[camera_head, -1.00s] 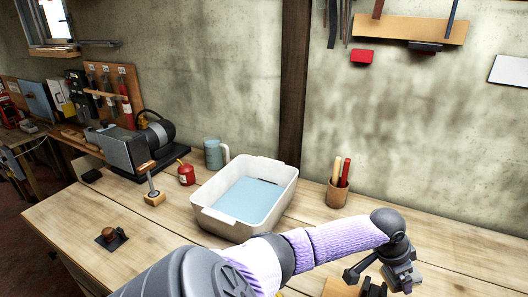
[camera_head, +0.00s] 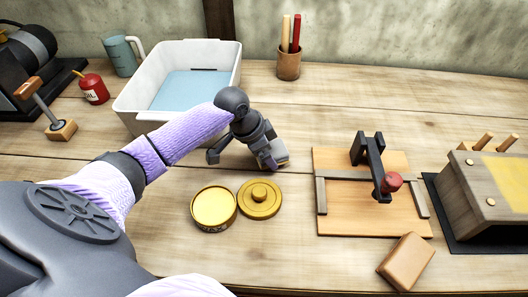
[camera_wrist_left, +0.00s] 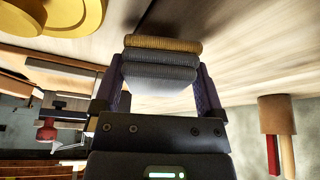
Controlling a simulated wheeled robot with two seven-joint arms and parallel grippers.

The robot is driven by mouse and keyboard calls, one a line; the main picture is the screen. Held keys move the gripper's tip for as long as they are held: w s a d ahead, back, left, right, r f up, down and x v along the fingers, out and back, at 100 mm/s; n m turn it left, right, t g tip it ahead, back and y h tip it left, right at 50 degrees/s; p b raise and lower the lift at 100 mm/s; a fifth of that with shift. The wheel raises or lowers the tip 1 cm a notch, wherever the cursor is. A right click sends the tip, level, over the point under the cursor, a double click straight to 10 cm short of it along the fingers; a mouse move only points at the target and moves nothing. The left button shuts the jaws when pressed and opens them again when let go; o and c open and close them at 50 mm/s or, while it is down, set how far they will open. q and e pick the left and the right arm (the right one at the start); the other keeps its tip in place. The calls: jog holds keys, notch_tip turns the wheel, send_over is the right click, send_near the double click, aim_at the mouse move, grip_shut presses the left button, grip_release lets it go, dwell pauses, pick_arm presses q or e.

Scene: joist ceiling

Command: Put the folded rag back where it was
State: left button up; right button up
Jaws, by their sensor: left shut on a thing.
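My left gripper (camera_head: 268,158) is shut on the folded rag (camera_head: 277,160), low over the bench between the white basin and the round tin. In the left wrist view the rag (camera_wrist_left: 160,68) shows as stacked grey and tan layers between the fingers. In the head view the gripper hides much of it. I cannot tell whether the rag touches the bench. My right gripper is not in view.
An open yellow tin (camera_head: 214,208) and its lid (camera_head: 259,199) lie just in front of the gripper. The white basin (camera_head: 128,107) is behind left. A clamp board (camera_head: 340,222) and a brown block (camera_head: 406,261) are at right. Bench behind the board is clear.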

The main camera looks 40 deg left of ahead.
pick_arm(q)
jog(key=shift+f, duration=0.95)
jog(key=shift+r, duration=0.1)
jog(key=o, duration=0.8)
jog(key=p+v, duration=0.3)
jog(key=v, duration=0.9)
jog(key=shift+p, duration=0.3)
